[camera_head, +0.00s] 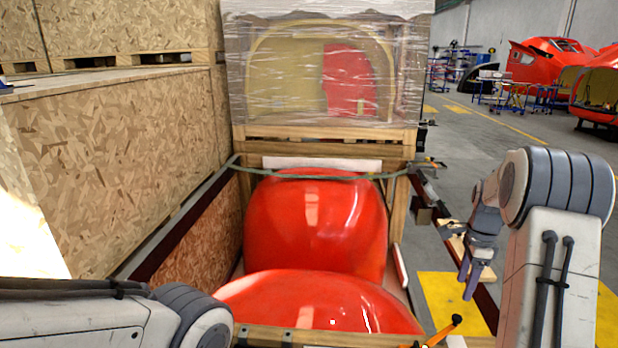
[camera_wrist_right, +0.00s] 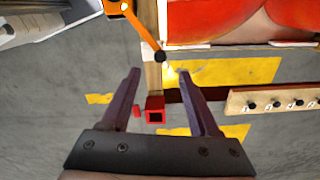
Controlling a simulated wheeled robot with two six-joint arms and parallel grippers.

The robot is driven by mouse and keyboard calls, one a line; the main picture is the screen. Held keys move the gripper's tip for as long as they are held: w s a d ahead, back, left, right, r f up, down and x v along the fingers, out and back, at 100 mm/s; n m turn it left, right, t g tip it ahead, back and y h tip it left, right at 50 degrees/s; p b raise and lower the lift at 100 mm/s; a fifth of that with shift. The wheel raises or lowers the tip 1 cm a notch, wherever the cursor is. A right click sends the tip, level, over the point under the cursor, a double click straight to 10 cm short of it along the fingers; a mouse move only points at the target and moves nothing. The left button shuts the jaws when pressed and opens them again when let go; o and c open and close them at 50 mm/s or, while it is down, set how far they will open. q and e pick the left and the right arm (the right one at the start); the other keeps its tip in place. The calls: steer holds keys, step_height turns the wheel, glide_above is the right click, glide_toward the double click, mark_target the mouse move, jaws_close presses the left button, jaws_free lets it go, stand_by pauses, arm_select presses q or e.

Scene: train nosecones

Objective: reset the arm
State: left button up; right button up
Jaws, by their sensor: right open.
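My right arm (camera_head: 548,190) comes in at the right of the head view and bends down and forward. My right gripper (camera_head: 469,278) hangs to the right of the crate with the red nosecones (camera_head: 315,225), pointing down. In the right wrist view the right gripper (camera_wrist_right: 160,73) is open, its two purple-grey fingers apart with nothing held between them. My left arm (camera_head: 100,318) shows at the bottom left of the head view. Its gripper is out of view.
An orange lever with a black knob (camera_head: 440,330) stands at the crate's near right corner; it also shows ahead of the fingers in the wrist view (camera_wrist_right: 140,28). A red square tube end (camera_wrist_right: 155,109) lies below the fingers. Large chipboard crates (camera_head: 120,160) stand left.

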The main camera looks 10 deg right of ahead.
steer(key=s+a+r+n, duration=0.25)
steer(key=a+n, duration=0.45)
steer(key=a, duration=0.7)
steer(key=s+a+r+n, duration=0.1)
steer(key=a+r+n, duration=0.35)
steer(key=a, duration=0.85)
steer(key=s+a+n, duration=0.4)
steer(key=s+n, duration=0.2)
steer(key=s, duration=0.1)
steer(key=s+a+f+n, duration=0.1)
steer(key=s+a+n, duration=0.4)
steer(key=s, duration=0.3)
steer(key=s+a+f+n+y, duration=0.1)
steer(key=s+a+n, duration=0.3)
steer(key=s+n, duration=0.3)
steer(key=shift+s+a+f+b, duration=0.15)
steer(key=shift+s+a+b, duration=0.1)
steer(key=shift+s+b, duration=0.05)
